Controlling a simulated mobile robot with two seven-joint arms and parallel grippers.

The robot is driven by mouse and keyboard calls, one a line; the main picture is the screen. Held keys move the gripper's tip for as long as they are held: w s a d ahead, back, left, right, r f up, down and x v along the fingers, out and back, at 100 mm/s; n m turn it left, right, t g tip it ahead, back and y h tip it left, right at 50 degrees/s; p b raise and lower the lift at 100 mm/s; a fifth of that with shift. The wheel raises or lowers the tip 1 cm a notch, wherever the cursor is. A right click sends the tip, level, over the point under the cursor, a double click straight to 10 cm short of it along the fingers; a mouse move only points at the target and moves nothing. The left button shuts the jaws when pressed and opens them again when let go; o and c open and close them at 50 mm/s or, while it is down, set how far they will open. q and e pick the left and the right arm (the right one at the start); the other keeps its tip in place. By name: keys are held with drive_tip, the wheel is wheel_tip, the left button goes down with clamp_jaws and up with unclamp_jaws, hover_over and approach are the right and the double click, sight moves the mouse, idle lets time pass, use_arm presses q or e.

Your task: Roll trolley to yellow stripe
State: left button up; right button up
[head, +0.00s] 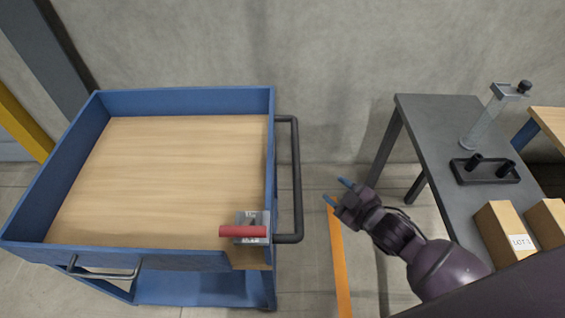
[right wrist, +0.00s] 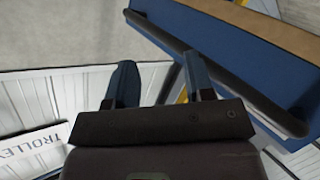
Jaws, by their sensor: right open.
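The blue trolley (head: 190,263) with a wooden top stands at the left in the head view. A black bar handle (head: 297,180) runs along its right side. A red-handled metal part (head: 243,232) sits at its near right corner. My right gripper (head: 337,191) is open and empty, to the right of the black handle and apart from it. In the right wrist view my right gripper (right wrist: 158,78) has its fingers spread, with the trolley's blue side (right wrist: 240,65) beyond. An orange-yellow floor stripe (head: 341,265) lies right of the trolley, partly hidden by my gripper. My left gripper is out of view.
A dark grey table (head: 430,125) with a clamp stand (head: 485,120), a black holder (head: 485,172) and cardboard boxes (head: 503,232) stands at the right. A grey wall closes the back. A yellow post (head: 22,122) is at far left.

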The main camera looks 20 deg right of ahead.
sight(295, 169)
drive_tip(key=w+r+n+g+y+b, duration=0.2)
drive_tip(key=w+n+g+y+b, duration=0.2)
drive_tip(key=w+n+y, duration=0.85)
drive_tip(key=s+a+n+g, duration=0.1)
drive_tip(key=a+n+g, duration=0.1)
drive_tip(key=n, duration=0.1)
drive_tip(key=a+f+n+g+h, duration=0.1)
drive_tip(key=a+n, duration=0.2)
drive_tip(key=n, duration=0.1)
drive_tip(key=s+a+f+n+g+h+b, duration=0.1)
drive_tip(key=a+n+g, duration=0.1)
drive_tip(key=a+n, duration=0.1)
drive_tip(key=shift+s+f+n+g, duration=0.25)
drive_tip(key=shift+s+n+g, duration=0.05)
drive_tip(key=shift+s+n, duration=0.05)
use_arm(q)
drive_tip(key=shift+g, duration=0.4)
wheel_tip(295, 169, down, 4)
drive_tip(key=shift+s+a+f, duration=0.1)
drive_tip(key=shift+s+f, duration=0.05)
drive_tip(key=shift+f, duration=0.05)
use_arm(e)
drive_tip(key=shift+w+a, duration=0.15)
drive_tip(key=shift+a, duration=0.35)
drive_tip(key=shift+c, duration=0.4)
